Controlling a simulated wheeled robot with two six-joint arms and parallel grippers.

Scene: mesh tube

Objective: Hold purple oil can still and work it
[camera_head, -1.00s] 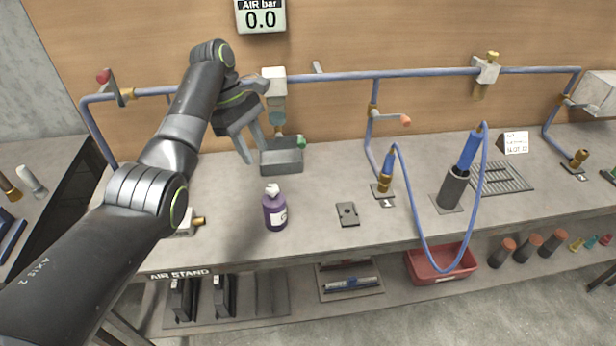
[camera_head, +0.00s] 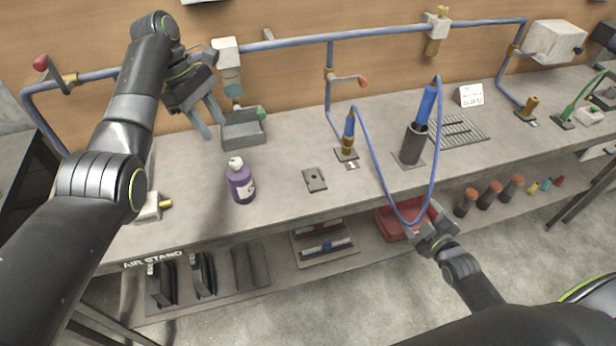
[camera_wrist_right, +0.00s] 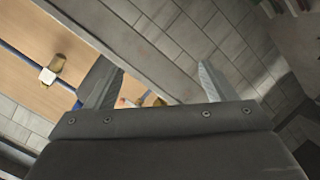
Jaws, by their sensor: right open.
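The purple oil can (camera_head: 240,182) stands upright on the grey bench, with a white cap and a white label. My left gripper (camera_head: 217,128) is open and empty above the bench, up and to the left of the can, apart from it. My right gripper (camera_head: 428,232) is in front of the bench edge near the red bin, far right of the can. In the right wrist view its two fingers (camera_wrist_right: 155,85) stand apart with nothing held between them. The can is not in the right wrist view.
A grey open box (camera_head: 243,130) sits behind the can. A small dark plate (camera_head: 314,179) lies to its right. A blue hose (camera_head: 372,170) loops over the bench front near my right gripper. A red bin (camera_head: 392,224) is on the lower shelf. Bench around the can is clear.

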